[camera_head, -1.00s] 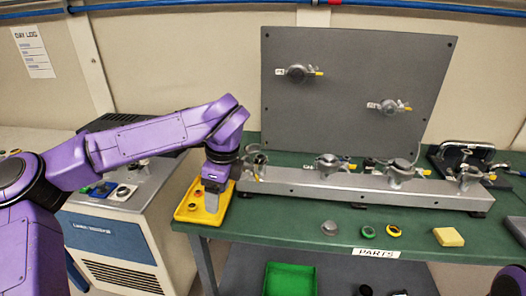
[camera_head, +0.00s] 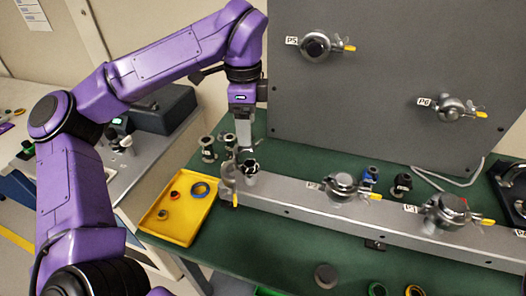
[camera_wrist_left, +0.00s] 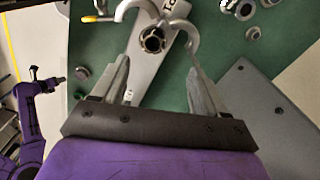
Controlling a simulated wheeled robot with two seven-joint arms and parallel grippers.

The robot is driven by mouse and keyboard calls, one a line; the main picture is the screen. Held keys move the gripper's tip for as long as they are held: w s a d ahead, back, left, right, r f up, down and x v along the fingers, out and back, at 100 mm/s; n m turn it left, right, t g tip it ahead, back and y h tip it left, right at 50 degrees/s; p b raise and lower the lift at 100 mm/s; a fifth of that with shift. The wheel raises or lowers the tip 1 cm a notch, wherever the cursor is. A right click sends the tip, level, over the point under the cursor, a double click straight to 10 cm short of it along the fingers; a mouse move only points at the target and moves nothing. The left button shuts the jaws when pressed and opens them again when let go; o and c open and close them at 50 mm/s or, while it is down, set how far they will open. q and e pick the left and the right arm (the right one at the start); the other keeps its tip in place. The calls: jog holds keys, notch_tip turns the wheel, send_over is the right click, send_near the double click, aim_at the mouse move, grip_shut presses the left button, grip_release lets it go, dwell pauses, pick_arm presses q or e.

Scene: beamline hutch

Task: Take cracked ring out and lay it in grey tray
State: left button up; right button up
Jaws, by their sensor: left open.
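My left gripper (camera_head: 245,150) is open and points down at the left end of the grey rail (camera_head: 290,200). In the left wrist view its fingers (camera_wrist_left: 158,62) stand apart on either side of an opened clamp (camera_wrist_left: 128,8) with a dark, round fitting (camera_wrist_left: 152,42) in it. I see nothing held between the fingers. I cannot pick out a crack or tell which ring is cracked. I see no grey tray. My right gripper is out of view.
Closed clamps (camera_head: 342,184) stand farther along the rail. Behind it rises a grey panel (camera_head: 385,85) with two more clamped ports. Metal fittings (camera_head: 208,148) stand behind the rail's left end. Loose parts (camera_head: 326,275) lie at the front of the green table.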

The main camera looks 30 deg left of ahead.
aim_at(248, 163)
pick_arm(q)
jog(key=s+f, duration=0.1)
jog(key=f, duration=0.1)
jog(key=s+f, duration=0.1)
jog(key=shift+s+f+p, duration=0.15)
jog(key=shift+f+p, duration=0.15)
jog(key=shift+f, duration=0.45)
jog(key=f, duration=0.1)
jog(key=w+f+p, duration=0.1)
jog(key=f, duration=0.1)
jog(key=f+p, duration=0.1)
jog(key=shift+w+d+f, duration=0.3)
jog(key=shift+d, duration=0.05)
jog(key=shift+s+f, duration=0.1)
jog(key=shift+f, duration=0.1)
jog(key=shift+s+a, duration=0.1)
jog(key=shift+s, duration=0.15)
jog(key=shift+w, duration=0.1)
jog(key=c, duration=1.1)
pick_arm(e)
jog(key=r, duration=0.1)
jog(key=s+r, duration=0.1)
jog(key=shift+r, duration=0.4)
